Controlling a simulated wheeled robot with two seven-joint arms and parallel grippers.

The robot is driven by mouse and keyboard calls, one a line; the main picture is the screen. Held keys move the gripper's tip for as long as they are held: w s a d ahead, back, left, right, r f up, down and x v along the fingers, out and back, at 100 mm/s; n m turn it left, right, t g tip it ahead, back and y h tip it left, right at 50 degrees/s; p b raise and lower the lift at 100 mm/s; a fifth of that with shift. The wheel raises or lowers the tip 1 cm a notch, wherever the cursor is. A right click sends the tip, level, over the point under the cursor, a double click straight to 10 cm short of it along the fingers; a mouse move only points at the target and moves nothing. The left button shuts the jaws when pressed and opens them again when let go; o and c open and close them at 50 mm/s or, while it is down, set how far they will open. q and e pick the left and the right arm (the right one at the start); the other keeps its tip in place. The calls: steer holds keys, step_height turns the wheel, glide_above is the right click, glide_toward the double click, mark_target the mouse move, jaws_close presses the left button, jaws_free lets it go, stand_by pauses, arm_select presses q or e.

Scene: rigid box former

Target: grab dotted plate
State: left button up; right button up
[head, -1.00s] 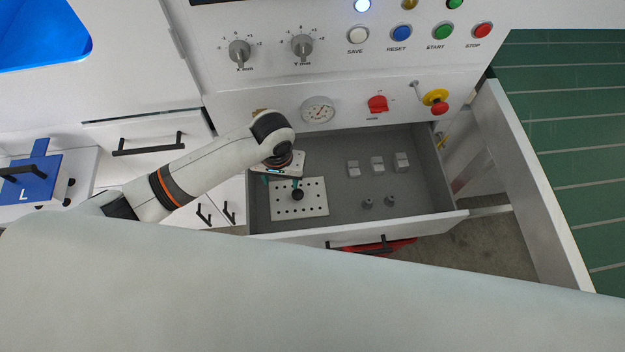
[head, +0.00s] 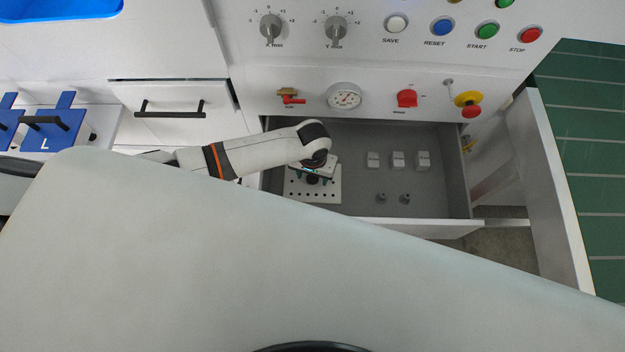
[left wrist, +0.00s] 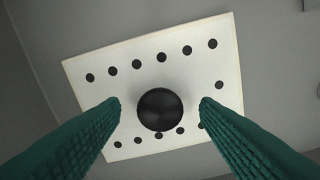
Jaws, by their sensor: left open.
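The dotted plate (left wrist: 185,55) is a white rectangle with rows of black dots and a round black knob (left wrist: 160,109) in its middle. It lies flat in the open drawer, and in the head view (head: 325,196) my left gripper covers part of it. My left gripper (left wrist: 160,108) is open, with its green fingers on either side of the knob. Both fingers look apart from the knob. In the head view my left gripper (head: 313,178) is over the plate at the drawer's left end. My right gripper is not in view.
The open grey drawer (head: 435,185) also holds several small grey blocks (head: 398,160) and two grey pegs (head: 381,198) right of the plate. The control panel (head: 370,65) with knobs and buttons rises behind it. A large pale surface (head: 300,270) crosses the foreground.

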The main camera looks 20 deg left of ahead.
arm_select(q)
steer(key=shift+f, duration=0.6)
steer(key=c, duration=1.2)
steer(key=shift+r, duration=0.15)
